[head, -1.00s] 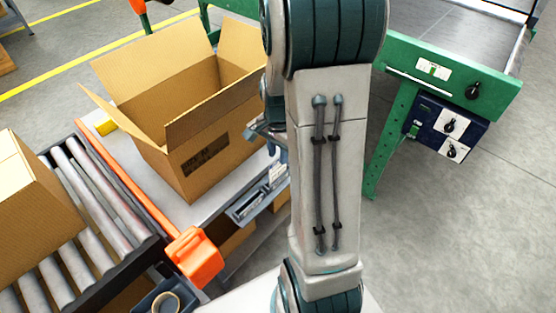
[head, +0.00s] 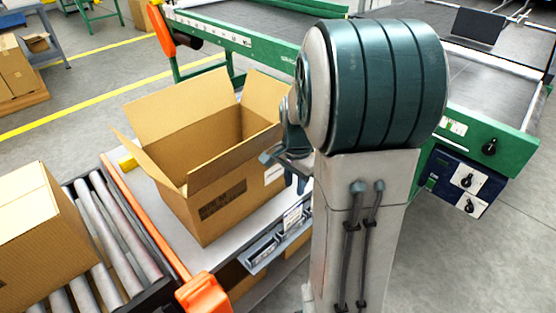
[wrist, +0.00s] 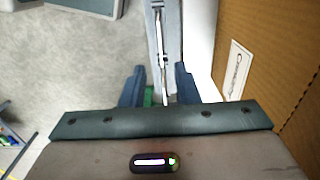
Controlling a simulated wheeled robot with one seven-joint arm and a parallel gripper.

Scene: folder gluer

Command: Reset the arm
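My arm rises through the right middle of the head view, its large teal joint in front of the worktable's right side. The box's brown wall (wrist: 262,60), with a white label, also shows at the right of the wrist view. I cannot tell whether the gripper touches the box.
The box stands on a grey worktable (head: 145,185) with a small metal tray (head: 275,246) at its edge. A roller conveyor (head: 115,235) with another carton (head: 38,230) is at left. A green-framed machine (head: 490,145) stands at right and behind. Open floor lies at lower right.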

